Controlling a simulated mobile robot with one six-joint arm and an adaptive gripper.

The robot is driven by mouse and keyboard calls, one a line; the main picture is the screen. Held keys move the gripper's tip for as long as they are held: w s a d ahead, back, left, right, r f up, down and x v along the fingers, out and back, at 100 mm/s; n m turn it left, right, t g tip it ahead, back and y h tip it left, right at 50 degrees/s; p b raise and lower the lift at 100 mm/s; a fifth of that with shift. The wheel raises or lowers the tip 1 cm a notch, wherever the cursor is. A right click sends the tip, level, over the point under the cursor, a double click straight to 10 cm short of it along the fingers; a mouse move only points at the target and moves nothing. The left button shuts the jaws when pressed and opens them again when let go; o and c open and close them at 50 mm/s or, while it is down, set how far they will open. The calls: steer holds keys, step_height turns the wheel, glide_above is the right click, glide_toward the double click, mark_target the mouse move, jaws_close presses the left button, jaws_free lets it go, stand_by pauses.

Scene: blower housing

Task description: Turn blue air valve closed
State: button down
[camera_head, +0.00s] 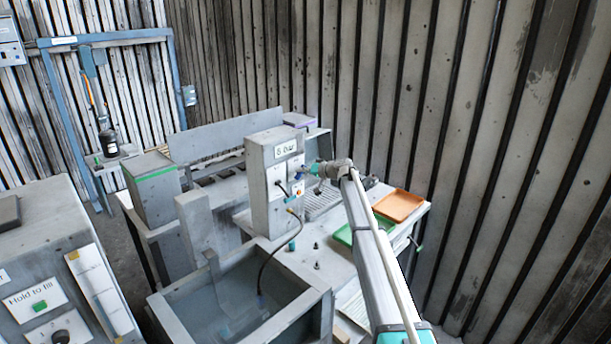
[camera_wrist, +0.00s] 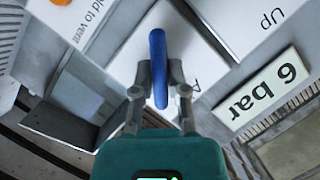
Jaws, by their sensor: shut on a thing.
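The blue air valve handle (camera_wrist: 157,50) is a long rounded lever on a pale plate on the grey column. In the wrist view it runs almost straight up and down the picture. My gripper (camera_wrist: 161,80) has one finger on each side of the handle's lower part and is shut on it. In the head view my gripper (camera_head: 312,170) is at the column's right-hand face, and the handle is too small there to make out clearly. The lettering on the plate is partly hidden by my fingers.
The grey column (camera_head: 262,185) carries a "6 bar" sign (camera_wrist: 262,90) and other labelled plates. An orange button (camera_wrist: 62,2) is near the "Hold to vent" plate (camera_wrist: 88,18). A water tank (camera_head: 185,307), a green tray (camera_head: 345,236) and an orange tray (camera_head: 398,205) are nearby.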

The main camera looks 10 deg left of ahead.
steer(key=m+b, duration=0.1)
steer(key=m+y+b, duration=0.1)
steer(key=m, duration=0.1)
steer(key=m+g+y+b, duration=0.1)
steer(key=shift+w+a+f, duration=0.15)
steer(key=shift+f, duration=0.15)
steer(key=shift+m+y+b, duration=0.8)
steer(key=shift+m+b, duration=0.25)
steer(key=shift+m, duration=0.55)
steer(key=shift+r, duration=0.1)
steer(key=c, duration=0.7)
jaws_free()
steer(key=shift+o, duration=0.2)
steer(key=shift+d, duration=0.2)
steer(key=v, duration=1.1)
steer(key=shift+s+d, duration=0.25)
steer(key=shift+d, duration=0.05)
